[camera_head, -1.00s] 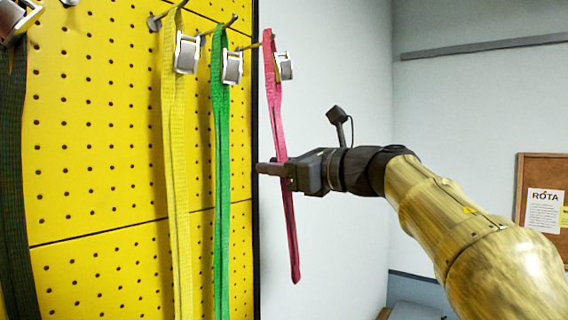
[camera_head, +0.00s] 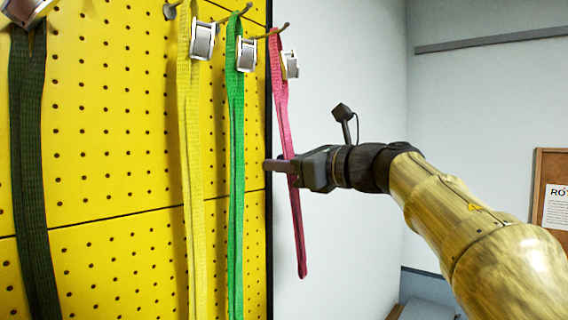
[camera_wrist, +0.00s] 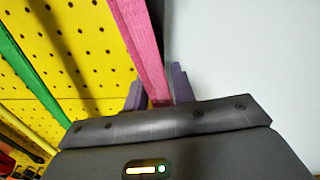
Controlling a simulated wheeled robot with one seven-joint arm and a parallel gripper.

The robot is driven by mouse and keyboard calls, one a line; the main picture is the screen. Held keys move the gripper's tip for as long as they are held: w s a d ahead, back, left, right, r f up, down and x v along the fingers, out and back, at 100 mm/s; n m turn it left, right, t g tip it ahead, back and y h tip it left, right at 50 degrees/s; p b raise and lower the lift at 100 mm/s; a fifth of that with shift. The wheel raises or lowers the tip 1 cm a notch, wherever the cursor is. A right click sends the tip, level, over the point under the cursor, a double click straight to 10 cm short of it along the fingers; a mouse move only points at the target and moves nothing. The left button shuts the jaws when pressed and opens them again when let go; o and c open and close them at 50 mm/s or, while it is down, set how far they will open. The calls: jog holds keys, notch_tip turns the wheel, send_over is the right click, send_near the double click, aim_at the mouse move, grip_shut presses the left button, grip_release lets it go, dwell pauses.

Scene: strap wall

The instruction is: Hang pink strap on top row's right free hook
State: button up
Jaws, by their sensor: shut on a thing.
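The pink strap (camera_head: 283,115) is a long, narrow loop with a silver buckle (camera_head: 290,64) near its top. Its top end meets a hook (camera_head: 265,36) at the panel's right edge, and the hook's tip shows to the right of the strap. I cannot tell for certain whether the hook passes through the loop. My gripper (camera_head: 279,166) is shut on the strap's middle, and the lower end dangles below. In the wrist view my gripper (camera_wrist: 159,92) has the pink strap (camera_wrist: 142,45) running up from between its fingers.
The yellow pegboard (camera_head: 110,130) fills the left. A green strap (camera_head: 237,130) hangs left of the pink one, then a yellow strap (camera_head: 190,130) and a dark green strap (camera_head: 30,170). The white wall (camera_head: 350,60) right of the board is clear. A corkboard (camera_head: 555,170) is far right.

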jog(key=o, duration=1.1)
jog(key=shift+c, duration=0.2)
jog(key=shift+d, duration=0.1)
jog(key=b+v, duration=0.7)
jog(key=v, duration=1)
jog(key=shift+s+f, duration=0.1)
jog(key=shift+f, duration=0.05)
